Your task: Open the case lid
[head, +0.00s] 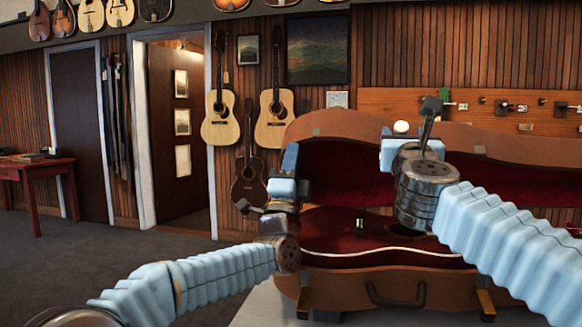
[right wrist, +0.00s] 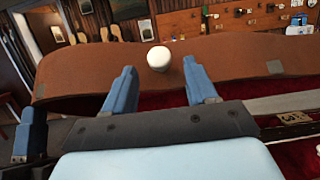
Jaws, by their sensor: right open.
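The brown case (head: 360,285) rests on a pale table, and its lid (head: 340,124) stands raised at the back, showing dark red lining. A dark red guitar (head: 345,228) lies inside. A white round knob (head: 401,127) shows at the lid's upper edge. My right gripper (head: 402,148) is in front of the lid. In the right wrist view its two blue fingers (right wrist: 158,75) are apart, with the white knob (right wrist: 158,58) seen between and beyond them; contact is unclear. My left gripper (head: 285,175) is at the case's left end; its jaw opening is unclear.
Guitars (head: 221,118) hang on the wood wall behind, left of the case. A board with tools (head: 470,104) is on the wall at right. A red desk (head: 38,170) stands far left. The carpet (head: 130,255) between is clear.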

